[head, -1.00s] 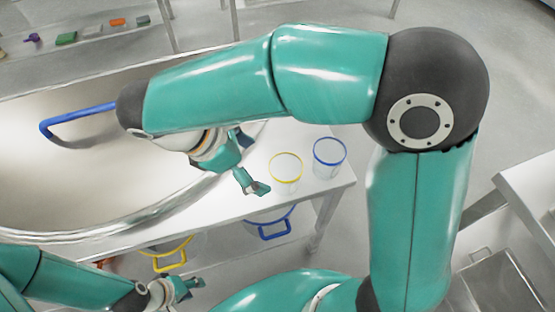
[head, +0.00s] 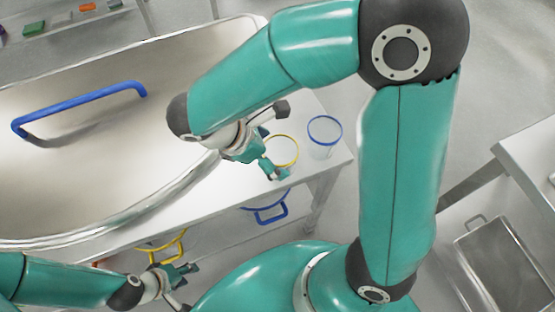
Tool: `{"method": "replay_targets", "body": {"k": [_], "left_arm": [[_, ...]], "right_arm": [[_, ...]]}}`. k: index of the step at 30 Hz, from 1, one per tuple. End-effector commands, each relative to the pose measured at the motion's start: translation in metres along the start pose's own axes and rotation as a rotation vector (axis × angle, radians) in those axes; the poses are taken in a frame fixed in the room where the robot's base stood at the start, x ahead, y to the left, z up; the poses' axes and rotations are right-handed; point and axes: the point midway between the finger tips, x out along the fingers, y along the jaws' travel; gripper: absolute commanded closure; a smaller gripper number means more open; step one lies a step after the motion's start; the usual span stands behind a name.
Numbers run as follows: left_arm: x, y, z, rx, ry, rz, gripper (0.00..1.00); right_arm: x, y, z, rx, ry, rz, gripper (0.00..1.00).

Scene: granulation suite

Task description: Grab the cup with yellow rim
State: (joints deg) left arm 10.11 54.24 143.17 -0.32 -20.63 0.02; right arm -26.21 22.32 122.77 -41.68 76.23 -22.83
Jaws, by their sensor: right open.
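The cup with the yellow rim (head: 284,151) is a clear cup standing on the white table, left of a clear cup with a blue rim (head: 324,137). My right gripper (head: 279,141) is open and reaches in from the left. One finger is above the yellow-rimmed cup in the picture, and the other overlaps its lower left side, hiding part of it. I cannot tell whether either finger touches it. My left gripper (head: 186,284) looks open and empty, low in the picture below the table edge.
A large metal vessel (head: 110,170) with a blue handle (head: 80,103) fills the left. Below the tabletop (head: 240,205) are a blue-handled container (head: 268,213) and a yellow-handled one (head: 168,247). A grey metal bin (head: 505,265) stands at lower right.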

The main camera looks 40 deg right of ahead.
Motion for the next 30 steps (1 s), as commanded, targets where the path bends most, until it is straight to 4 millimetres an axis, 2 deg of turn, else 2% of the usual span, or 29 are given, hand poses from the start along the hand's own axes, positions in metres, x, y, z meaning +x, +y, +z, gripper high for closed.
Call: {"method": "replay_targets", "body": {"k": [12, 21, 28, 30], "left_arm": [[0.006, -0.002, 0.000, 0.000, 0.000, 0.000, 0.60], [0.006, -0.002, 0.000, 0.000, 0.000, 0.000, 0.60], [0.006, -0.002, 0.000, 0.000, 0.000, 0.000, 0.60], [0.006, -0.002, 0.000, 0.000, 0.000, 0.000, 0.60]], "right_arm": [[0.048, 0.002, 0.005, 0.000, -0.001, -0.003, 0.01], [0.052, 0.002, 0.005, 0.000, 0.000, -0.001, 0.01], [0.052, 0.002, 0.005, 0.000, 0.000, -0.001, 0.39], [0.052, 0.002, 0.005, 0.000, 0.000, -0.002, 0.45]]}}
